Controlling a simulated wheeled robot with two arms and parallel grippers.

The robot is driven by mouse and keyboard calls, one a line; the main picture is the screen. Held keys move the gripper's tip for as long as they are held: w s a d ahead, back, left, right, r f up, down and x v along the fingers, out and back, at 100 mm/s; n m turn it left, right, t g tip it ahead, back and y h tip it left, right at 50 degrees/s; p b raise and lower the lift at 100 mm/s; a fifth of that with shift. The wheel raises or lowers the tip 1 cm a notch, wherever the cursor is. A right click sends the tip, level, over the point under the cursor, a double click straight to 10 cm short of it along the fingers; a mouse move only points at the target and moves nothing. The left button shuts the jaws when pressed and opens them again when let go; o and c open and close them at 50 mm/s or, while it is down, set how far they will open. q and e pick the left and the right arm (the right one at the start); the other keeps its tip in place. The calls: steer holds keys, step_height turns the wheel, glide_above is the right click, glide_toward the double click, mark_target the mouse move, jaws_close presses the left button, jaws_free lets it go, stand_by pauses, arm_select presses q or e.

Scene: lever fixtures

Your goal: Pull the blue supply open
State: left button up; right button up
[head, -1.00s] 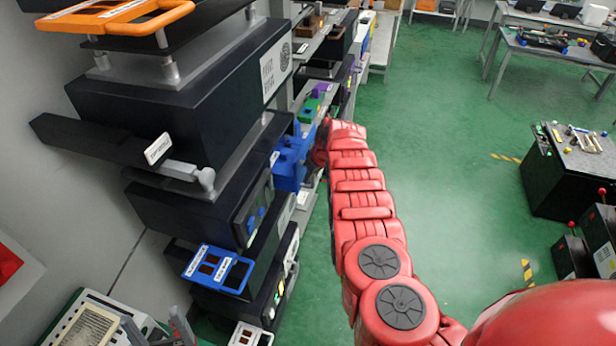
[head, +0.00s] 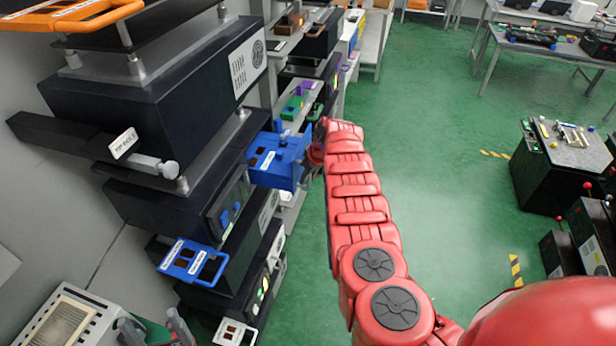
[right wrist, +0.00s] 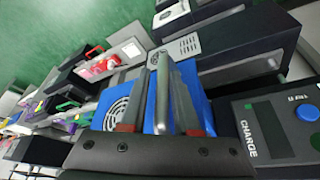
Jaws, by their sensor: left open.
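The blue supply (head: 268,172) is a blue box in the shelf stack at centre left of the head view. It sticks out well past the black units around it, with a label on top. My right arm reaches it from the right, and its gripper is mostly hidden there. In the right wrist view, the fingers of my right gripper (right wrist: 160,72) lie on either side of a grey handle bar in front of the blue face (right wrist: 192,82), and look closed on it. My left gripper (head: 153,328) is open and empty at the bottom left.
Black units fill the stack, with an orange-handled one (head: 85,18) on top and a blue-handled one (head: 192,262) lower down. The wrist view shows a black panel marked CHARGE (right wrist: 268,130) beside the supply. Green floor (head: 440,140) lies clear right of my arm.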

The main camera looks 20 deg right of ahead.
steer(key=shift+a+r, duration=0.1)
steer(key=shift+r, duration=0.3)
steer(key=b+v, duration=0.6)
steer(key=v, duration=1)
steer(key=shift+s+d+r, duration=0.25)
